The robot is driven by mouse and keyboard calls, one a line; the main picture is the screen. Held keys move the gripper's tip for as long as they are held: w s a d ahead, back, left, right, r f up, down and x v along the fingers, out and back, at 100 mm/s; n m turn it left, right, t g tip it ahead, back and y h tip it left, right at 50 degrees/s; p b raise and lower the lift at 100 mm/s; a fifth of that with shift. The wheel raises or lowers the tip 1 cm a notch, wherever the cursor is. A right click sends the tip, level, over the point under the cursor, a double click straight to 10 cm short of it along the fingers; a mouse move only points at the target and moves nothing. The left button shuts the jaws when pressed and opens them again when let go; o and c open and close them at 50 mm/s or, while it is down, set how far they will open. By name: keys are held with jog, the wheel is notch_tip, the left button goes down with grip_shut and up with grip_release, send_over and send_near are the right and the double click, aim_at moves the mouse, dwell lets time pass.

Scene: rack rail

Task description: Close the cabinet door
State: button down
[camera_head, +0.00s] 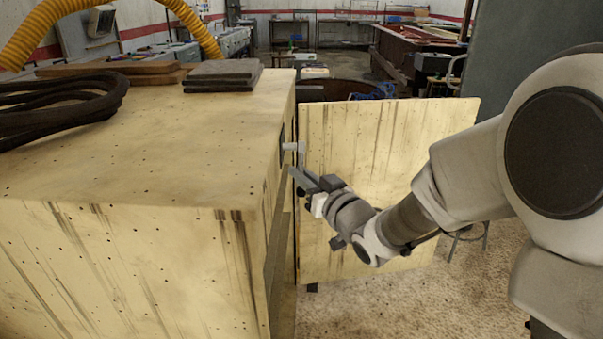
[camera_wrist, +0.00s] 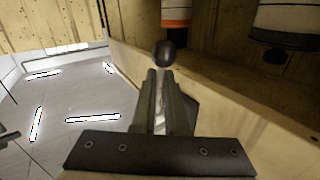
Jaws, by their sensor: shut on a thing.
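The pale wooden cabinet (camera_head: 150,130) stands on the left. Its door (camera_head: 390,130) is open, swung well out to the right of the cabinet's front. My gripper (camera_head: 294,172) is at the cabinet's front opening, in front of the door's inner edge. In the wrist view my gripper (camera_wrist: 160,74) is shut on a thin metallic rod (camera_wrist: 160,110), with a dark round ball (camera_wrist: 163,53) at the fingertips. I cannot tell which part the rod and ball belong to. A small light piece (camera_head: 291,147) sits just above the fingertips on the cabinet's front.
Black hoses (camera_head: 60,100), wooden boards (camera_head: 120,70) and dark slabs (camera_head: 222,75) lie on the cabinet top. In the wrist view, pale containers with dark ends (camera_wrist: 288,15) are close on the right. Speckled floor (camera_head: 420,300) is clear below the door.

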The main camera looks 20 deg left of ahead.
jog(key=r+p, duration=0.1)
jog(key=p, duration=0.2)
jog(key=shift+s+d+m+g+h, duration=0.1)
jog(key=shift+s+m+g+h, duration=0.25)
jog(key=shift+m+g+h, duration=0.05)
jog(key=shift+s+g+h+p, duration=0.2)
jog(key=shift+g+h+p, duration=0.1)
jog(key=shift+p, duration=0.7)
jog(key=shift+s+f+m+p, duration=0.15)
jog(key=shift+f+m+p, duration=0.05)
jog(key=shift+m+p, duration=0.15)
jog(key=c, duration=1.2)
grip_release()
jog(key=shift+d, duration=0.1)
jog(key=shift+c, duration=0.2)
